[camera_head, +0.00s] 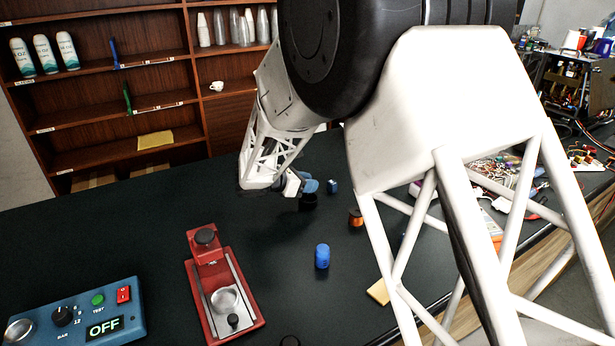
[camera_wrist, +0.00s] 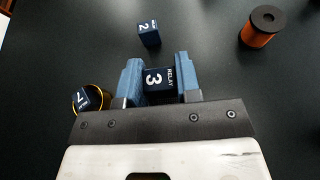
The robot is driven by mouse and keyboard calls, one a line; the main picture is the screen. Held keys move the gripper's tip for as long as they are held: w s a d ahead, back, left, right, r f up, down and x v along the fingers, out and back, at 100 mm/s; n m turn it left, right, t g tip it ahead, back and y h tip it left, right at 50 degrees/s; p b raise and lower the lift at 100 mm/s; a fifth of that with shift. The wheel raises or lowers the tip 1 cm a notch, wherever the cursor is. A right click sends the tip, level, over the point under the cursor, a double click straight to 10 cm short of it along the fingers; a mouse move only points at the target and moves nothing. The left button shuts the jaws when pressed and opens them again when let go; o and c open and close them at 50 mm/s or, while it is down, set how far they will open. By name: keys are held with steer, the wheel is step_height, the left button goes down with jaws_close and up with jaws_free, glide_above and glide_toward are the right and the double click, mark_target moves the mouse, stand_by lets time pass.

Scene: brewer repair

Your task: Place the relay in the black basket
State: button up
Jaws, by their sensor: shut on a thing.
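My gripper (camera_wrist: 157,62) is shut on a dark blue block, the relay (camera_wrist: 158,79), marked "RELAY" and "3", in the wrist view. The relay sits between the two blue fingers. In the head view my gripper (camera_head: 309,186) is over the dark table, and the relay cannot be made out there. A round dark holder with a gold rim (camera_wrist: 104,101) is left of the gripper in the wrist view, with a numbered blue block (camera_wrist: 86,98) at it. A small black round object (camera_head: 308,202) shows just below the gripper in the head view. I cannot tell which is the black basket.
Another blue block (camera_wrist: 148,33) marked "2" lies beyond the fingers. An orange spool (camera_head: 356,217) stands to the right. A blue cylinder (camera_head: 322,256), a red brewer unit (camera_head: 262,318) and a blue control box (camera_head: 132,318) reading OFF stand nearer.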

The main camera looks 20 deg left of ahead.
steer(key=shift+f, duration=0.75)
steer(key=o, duration=1)
steer(key=shift+r, duration=3.5)
